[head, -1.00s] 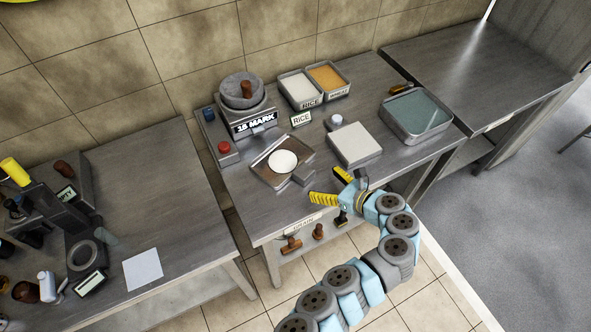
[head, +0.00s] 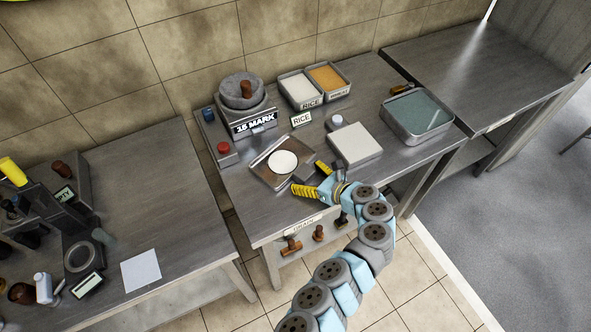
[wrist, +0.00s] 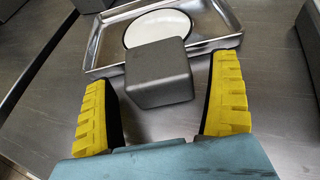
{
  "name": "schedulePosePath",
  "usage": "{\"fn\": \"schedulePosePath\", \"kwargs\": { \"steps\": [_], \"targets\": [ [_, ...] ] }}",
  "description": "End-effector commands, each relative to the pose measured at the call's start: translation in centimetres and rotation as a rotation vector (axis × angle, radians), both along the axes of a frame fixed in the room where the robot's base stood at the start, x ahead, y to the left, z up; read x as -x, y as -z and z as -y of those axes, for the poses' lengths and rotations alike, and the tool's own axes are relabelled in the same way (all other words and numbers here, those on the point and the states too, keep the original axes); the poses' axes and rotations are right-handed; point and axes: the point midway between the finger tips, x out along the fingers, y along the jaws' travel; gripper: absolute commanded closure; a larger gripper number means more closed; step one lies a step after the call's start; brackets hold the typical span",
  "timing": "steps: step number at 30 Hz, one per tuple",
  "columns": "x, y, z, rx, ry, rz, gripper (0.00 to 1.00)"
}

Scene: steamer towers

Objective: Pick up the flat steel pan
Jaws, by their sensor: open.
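The flat steel pan (head: 262,176) lies on the middle table with a round white disc (head: 283,162) in it. In the wrist view the pan's raised rim (wrist: 96,54) and the white disc (wrist: 158,27) show at the top. A grey block-shaped grip (wrist: 158,73) sticks out from the pan's near side. My gripper (head: 309,178) is open at the pan's near right side. In the wrist view its yellow fingers (wrist: 162,105) stand on either side of the grey grip, with gaps, not touching it.
A square pale slab (head: 355,145) stands right of the pan. Rice and millet trays (head: 300,90) and a water-coloured tray (head: 418,113) are farther off.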

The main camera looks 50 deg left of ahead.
Motion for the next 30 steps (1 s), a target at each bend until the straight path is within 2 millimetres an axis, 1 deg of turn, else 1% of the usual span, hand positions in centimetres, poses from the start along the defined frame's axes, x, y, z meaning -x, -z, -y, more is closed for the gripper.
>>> {"fn": "schedulePosePath", "kwargs": {
  "steps": [2,5,6,8,9,10,20,23,28,30],
  "targets": [
    [0.0,0.0,0.0,0.0,0.0,0.0,0.09],
    [0.0,0.0,0.0,0.0,0.0,0.0,0.34],
    [0.0,0.0,0.0,0.0,0.0,0.0,0.45],
    [0.0,0.0,0.0,0.0,0.0,0.0,0.62],
    [0.0,0.0,0.0,0.0,0.0,0.0,0.74],
    [0.0,0.0,0.0,0.0,0.0,0.0,0.82],
    [0.0,-0.4,0.0,-0.001,0.0,0.002,0.82],
    [-0.1,-1.1,0.0,-0.001,-0.001,0.004,0.82],
    [-0.1,-3.5,0.0,-0.003,0.002,0.005,0.82],
    [0.2,-3.9,0.1,-0.003,0.0,0.005,0.82]
  ]
}}
